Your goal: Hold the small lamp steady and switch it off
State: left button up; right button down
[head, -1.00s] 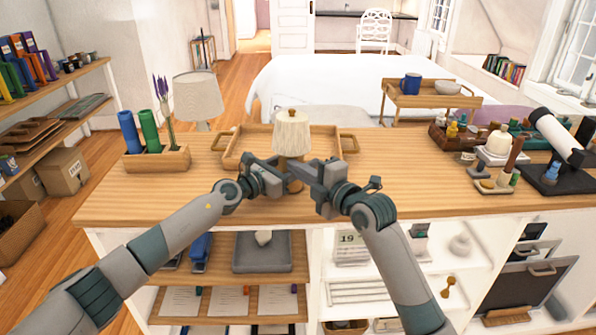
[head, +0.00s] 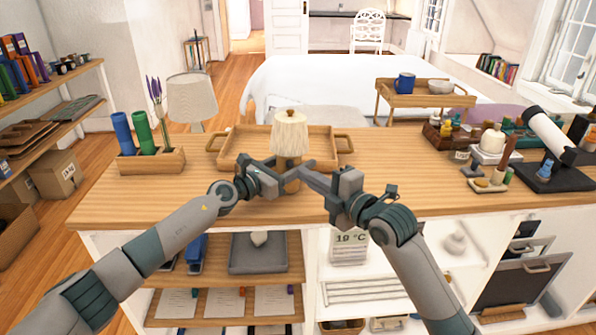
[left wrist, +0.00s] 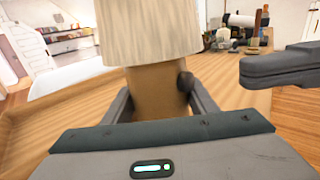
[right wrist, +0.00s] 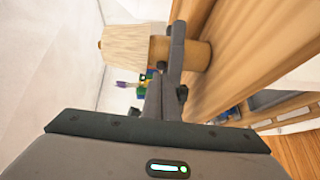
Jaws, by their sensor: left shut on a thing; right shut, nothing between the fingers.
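The small lamp (head: 290,136) stands upright on the worktop, with a pale pleated shade and a wooden base (left wrist: 155,92). My left gripper (head: 284,176) is shut on that base, one finger on each side in the left wrist view. A small dark knob (left wrist: 186,80) sticks out of the base's right side. My right gripper (head: 307,176) is shut and empty, its fingers pointing at the base from the right. In the left wrist view the right gripper (left wrist: 250,70) is apart from the knob. I cannot tell whether the lamp is lit.
A wooden tray (head: 222,150) lies behind the lamp. A holder with blue and green tubes (head: 150,162) stands at the left, near a larger lamp (head: 191,98). Bottles, jars and a white telescope-like tube (head: 549,131) crowd the right.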

aim_at(290, 164)
pick_arm(q)
jog(key=shift+w+a+f, duration=0.1)
jog(key=shift+a+f, duration=0.05)
jog(key=shift+f, duration=0.05)
pick_arm(e)
jog(key=v, duration=0.4)
jog(key=shift+s+d+r, duration=0.1)
jog(key=shift+s, duration=0.15)
jog(key=shift+d, duration=0.15)
pick_arm(q)
jog(key=shift+a, duration=0.1)
pick_arm(e)
jog(key=shift+s+d+n+g+y, duration=0.3)
jog(key=shift+s+d+n+y, duration=0.1)
jog(key=shift+d+y, duration=0.15)
jog(key=shift+w, duration=0.1)
jog(key=x, duration=0.9)
jog(key=shift+w+a, duration=0.3)
